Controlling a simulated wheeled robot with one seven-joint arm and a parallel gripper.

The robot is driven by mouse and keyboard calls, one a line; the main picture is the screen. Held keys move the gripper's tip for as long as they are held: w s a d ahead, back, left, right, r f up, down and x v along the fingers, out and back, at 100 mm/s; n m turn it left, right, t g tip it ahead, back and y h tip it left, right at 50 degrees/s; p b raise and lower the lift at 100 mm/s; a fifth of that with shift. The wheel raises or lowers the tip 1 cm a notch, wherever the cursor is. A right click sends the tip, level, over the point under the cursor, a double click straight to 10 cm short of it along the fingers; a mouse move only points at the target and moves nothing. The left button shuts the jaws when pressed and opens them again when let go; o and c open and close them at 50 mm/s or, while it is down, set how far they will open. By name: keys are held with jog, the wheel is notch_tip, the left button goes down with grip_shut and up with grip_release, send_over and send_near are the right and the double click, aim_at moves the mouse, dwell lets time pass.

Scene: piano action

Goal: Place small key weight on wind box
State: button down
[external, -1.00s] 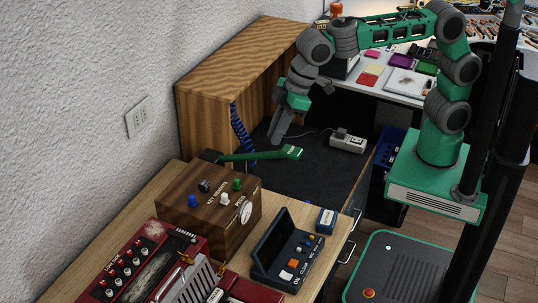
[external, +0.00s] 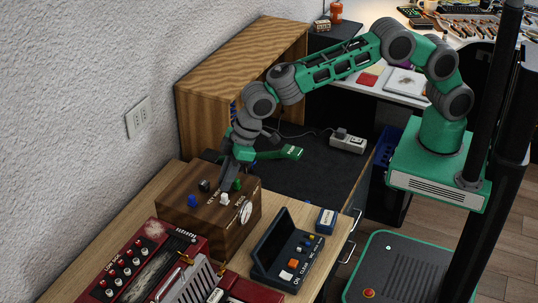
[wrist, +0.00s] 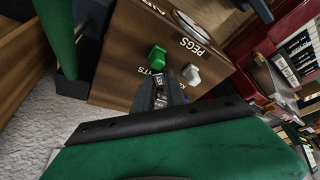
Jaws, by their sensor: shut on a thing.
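The wooden box (external: 190,222), apparently the wind box, stands on the light desk, with a round dial and lettering including "PEGS". It also shows in the wrist view (wrist: 125,60). My gripper (external: 226,182) is pointed down over its top, near the green peg (external: 237,185) and white peg (external: 225,199). In the wrist view my gripper (wrist: 164,92) is shut on a small greyish piece (wrist: 160,98), likely the small key weight, mostly hidden by the fingers. I cannot tell whether the piece touches the box.
A blue peg (external: 193,201) and a black peg (external: 205,186) also stand on the box. A green-handled tool (external: 285,153) lies behind it. A red panel (external: 150,262) and a dark switch unit (external: 280,255) stand in front and to the right.

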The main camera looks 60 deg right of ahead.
jog(key=c, duration=1.4)
grip_release()
jog(key=shift+f, duration=0.1)
